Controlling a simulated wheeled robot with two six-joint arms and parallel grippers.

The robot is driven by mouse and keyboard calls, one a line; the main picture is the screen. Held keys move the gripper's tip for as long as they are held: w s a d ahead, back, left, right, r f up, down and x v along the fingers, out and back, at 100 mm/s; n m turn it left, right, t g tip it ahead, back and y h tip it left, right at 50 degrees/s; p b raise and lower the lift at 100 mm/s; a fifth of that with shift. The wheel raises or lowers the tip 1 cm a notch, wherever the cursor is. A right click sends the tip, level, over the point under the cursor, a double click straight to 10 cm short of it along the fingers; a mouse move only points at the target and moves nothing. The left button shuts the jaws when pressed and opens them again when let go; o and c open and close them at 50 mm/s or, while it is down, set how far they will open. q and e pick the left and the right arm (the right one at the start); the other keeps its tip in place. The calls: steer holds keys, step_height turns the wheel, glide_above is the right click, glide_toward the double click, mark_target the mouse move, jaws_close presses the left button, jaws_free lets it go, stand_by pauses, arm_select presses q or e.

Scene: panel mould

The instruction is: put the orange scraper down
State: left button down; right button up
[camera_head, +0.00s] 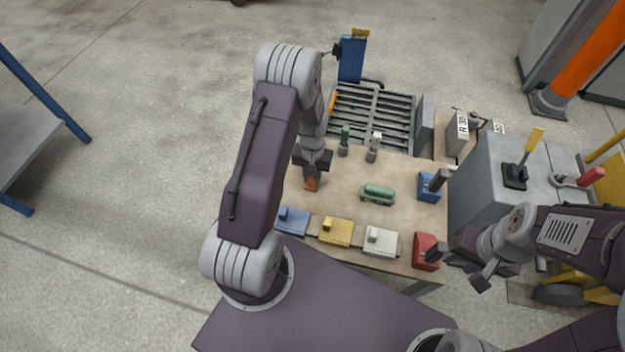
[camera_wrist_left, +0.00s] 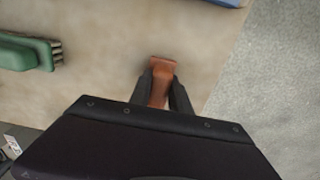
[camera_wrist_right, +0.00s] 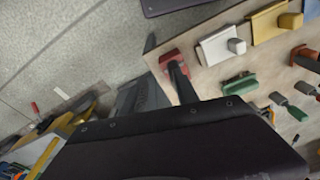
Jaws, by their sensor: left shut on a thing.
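The orange scraper (camera_head: 311,184) is at the left part of the wooden table (camera_head: 340,176), under my left gripper (camera_head: 312,174). In the left wrist view the left gripper (camera_wrist_left: 162,90) has its dark fingers on both sides of the scraper (camera_wrist_left: 160,74), shut on it. The scraper's lower end is close to the tabletop; I cannot tell whether it touches. My right gripper (camera_head: 483,271) is beyond the table's right front corner, near the red block (camera_head: 426,252). Its fingers are not clear enough to show whether they are open or shut.
Blue (camera_head: 292,220), yellow (camera_head: 336,232) and white (camera_head: 381,241) blocks line the front edge. A green brush (camera_head: 378,193) lies mid-table, with a blue block (camera_head: 429,187) to its right. Green-handled (camera_head: 344,142) and white-handled (camera_head: 374,147) tools stand behind. Bare tabletop surrounds the scraper.

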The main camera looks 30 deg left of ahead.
arm_select(q)
steer(key=shift+r, duration=0.1)
steer(key=c, duration=1.2)
jaws_free()
step_height(320, 180, up, 12)
steer(key=p, duration=0.7)
steer(key=s+d+r+m, duration=0.1)
steer(key=s+d+r, duration=0.2)
steer(key=s+r, duration=0.2)
steer(key=s+d+r+m+t, duration=0.1)
steer(key=s+d+r, duration=0.3)
steer(key=s, duration=0.3)
steer(key=shift+s+d+r, duration=0.2)
steer(key=shift+d+r, duration=0.05)
steer(key=shift+r, duration=0.3)
